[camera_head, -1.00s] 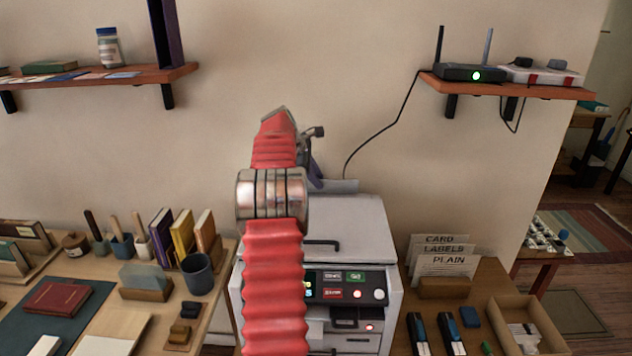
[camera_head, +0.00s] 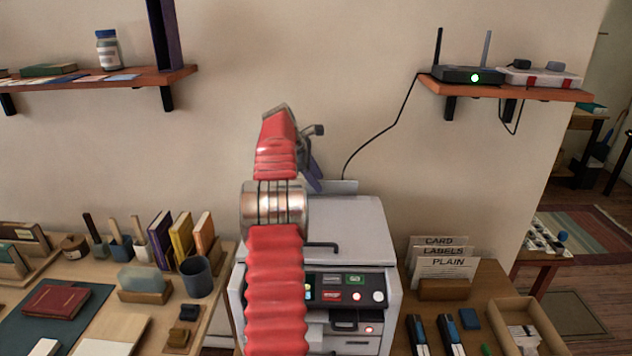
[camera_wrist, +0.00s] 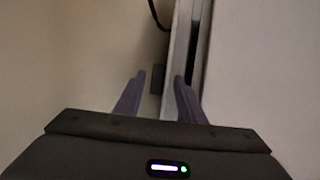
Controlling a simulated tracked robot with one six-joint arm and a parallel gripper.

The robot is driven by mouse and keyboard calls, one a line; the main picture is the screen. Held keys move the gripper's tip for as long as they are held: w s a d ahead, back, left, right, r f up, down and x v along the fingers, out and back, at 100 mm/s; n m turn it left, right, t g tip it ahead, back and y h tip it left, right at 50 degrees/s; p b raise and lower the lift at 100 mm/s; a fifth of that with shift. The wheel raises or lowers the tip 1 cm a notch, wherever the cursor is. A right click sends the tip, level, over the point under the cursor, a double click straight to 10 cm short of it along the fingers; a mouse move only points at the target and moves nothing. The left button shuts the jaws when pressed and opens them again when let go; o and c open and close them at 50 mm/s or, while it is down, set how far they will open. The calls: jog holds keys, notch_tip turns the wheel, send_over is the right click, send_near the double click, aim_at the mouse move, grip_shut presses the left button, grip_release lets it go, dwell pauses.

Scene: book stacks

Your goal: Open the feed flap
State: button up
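A white printer (camera_head: 345,225) stands between the two tables. A light grey flap-like plate (camera_head: 343,187) shows at the back of its top, partly hidden by my arm; I take it for the feed flap. My gripper (camera_head: 314,178) is at the plate's left part, with one purple finger showing. In the wrist view my gripper (camera_wrist: 160,78) has its two fingers apart. A pale grey strip (camera_wrist: 180,60) with a dark slot beside it runs down between the fingers, close to the right one. I cannot tell whether they touch.
A black cable (camera_head: 392,123) hangs from the router (camera_head: 468,75) on the right shelf to behind the printer. The wall (camera_head: 340,60) is close behind. Card holders (camera_head: 444,265) stand to the right.

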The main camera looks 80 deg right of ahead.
jog(key=shift+w+a+r, duration=0.2)
jog(key=shift+r, duration=0.25)
jog(key=v, duration=1.2)
jog(key=shift+r, duration=0.25)
jog(key=shift+w+a, duration=0.1)
jog(key=shift+a, duration=0.05)
